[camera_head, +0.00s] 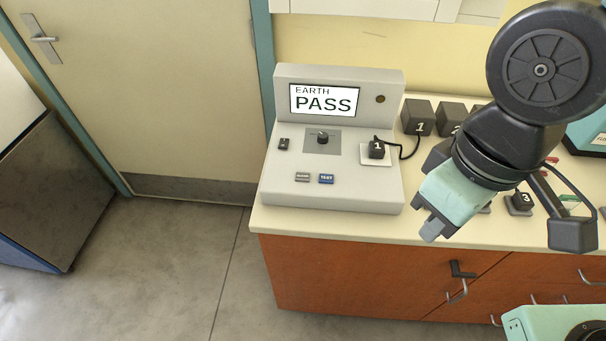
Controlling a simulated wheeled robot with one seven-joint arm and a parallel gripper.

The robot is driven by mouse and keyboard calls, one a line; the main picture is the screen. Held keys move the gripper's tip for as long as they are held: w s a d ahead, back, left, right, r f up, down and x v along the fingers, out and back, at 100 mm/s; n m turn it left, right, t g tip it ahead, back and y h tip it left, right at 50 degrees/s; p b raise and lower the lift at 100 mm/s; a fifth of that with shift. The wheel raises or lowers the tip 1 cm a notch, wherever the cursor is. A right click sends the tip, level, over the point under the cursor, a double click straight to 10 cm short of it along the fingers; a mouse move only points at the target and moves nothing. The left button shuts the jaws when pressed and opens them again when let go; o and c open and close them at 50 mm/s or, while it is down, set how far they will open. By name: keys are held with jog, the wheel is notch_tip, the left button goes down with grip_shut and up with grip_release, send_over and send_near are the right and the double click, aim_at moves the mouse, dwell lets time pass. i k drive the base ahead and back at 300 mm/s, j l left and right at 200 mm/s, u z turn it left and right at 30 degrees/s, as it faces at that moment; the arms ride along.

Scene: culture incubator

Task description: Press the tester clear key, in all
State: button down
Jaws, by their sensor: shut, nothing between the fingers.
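The tester (340,186) is a pale grey box at the left end of the counter. Its screen (323,101) reads "EARTH PASS". On its front panel a small grey key (302,177), its label too small to read surely, sits left of a blue key marked TEST (326,179). A dark knob (322,137) and a small black switch (283,144) are above them. A black plug marked 1 (377,149) sits in the tester's socket at right. My gripper (429,226) is shut and empty, pointing down just right of the tester's front corner, apart from the keys.
Black blocks marked 1 (417,117) and 2 (451,118) stand behind, a cord running from block 1 to the plug. A block marked 3 (521,202) lies right of my gripper. Drawers with handles (457,291) are under the counter (300,226). Open floor (170,260) lies left.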

aim_at(300, 176)
jog(key=z, duration=0.4)
jog(key=j+z, duration=0.25)
jog(key=k+j+z, duration=0.2)
jog(key=j, duration=0.15)
jog(key=j+z, duration=0.25)
jog(key=k+j, duration=0.15)
jog(key=j, duration=0.25)
jog(key=k+j, duration=0.2)
jog(key=j, duration=0.2)
jog(key=k+j+z, duration=0.1)
jog(key=j, duration=0.3)
jog(key=k, duration=0.05)
